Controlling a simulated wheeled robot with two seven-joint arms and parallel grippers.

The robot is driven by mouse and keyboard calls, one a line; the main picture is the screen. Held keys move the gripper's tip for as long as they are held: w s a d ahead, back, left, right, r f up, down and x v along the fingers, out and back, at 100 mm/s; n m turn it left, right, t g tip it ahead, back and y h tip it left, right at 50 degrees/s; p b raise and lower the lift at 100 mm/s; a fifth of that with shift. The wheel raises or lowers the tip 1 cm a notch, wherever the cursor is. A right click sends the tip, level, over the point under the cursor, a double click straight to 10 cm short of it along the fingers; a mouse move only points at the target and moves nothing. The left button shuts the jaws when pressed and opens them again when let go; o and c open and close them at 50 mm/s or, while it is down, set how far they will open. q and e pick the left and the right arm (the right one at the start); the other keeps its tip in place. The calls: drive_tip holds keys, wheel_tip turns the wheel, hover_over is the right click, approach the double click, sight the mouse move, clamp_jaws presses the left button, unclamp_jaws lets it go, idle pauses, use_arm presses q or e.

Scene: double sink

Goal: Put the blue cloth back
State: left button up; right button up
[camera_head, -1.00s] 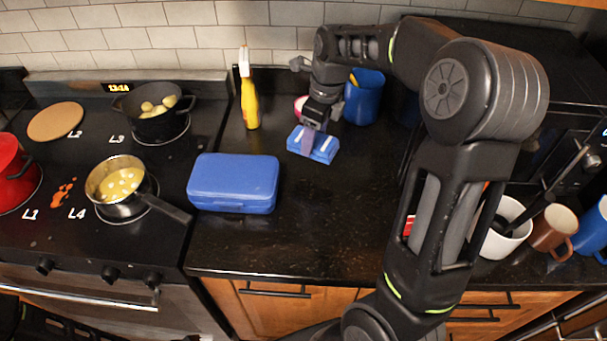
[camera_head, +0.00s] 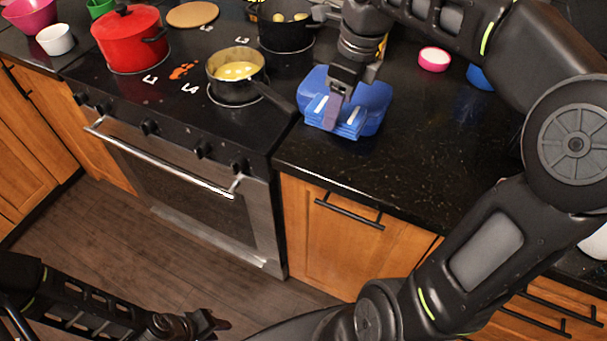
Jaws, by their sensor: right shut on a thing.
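The blue cloth (camera_head: 317,110), folded with white stripes, is in the fingers of my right gripper (camera_head: 335,112). The gripper is shut on it from above. The cloth is in front of the blue box (camera_head: 373,97) and hides part of it; I cannot tell whether they touch. My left gripper (camera_head: 215,324) is low at the bottom of the view, over the floor and away from the counter. It is small and dark, so its jaw opening is unclear.
The stove, left of the cloth, holds a saucepan (camera_head: 238,73) with its handle toward the cloth, a red pot (camera_head: 130,40), a black pot (camera_head: 285,32) and a round board (camera_head: 192,14). A pink-rimmed bowl (camera_head: 434,58) stands at the back.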

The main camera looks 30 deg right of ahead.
drive_tip(key=shift+a, duration=0.2)
drive_tip(key=shift+d, duration=0.1)
drive_tip(key=shift+f, duration=3.15)
drive_tip(key=shift+f+p, duration=0.3)
drive_tip(key=shift+f, duration=1.55)
drive_tip(key=shift+f, duration=0.2)
drive_tip(key=o, duration=1.2)
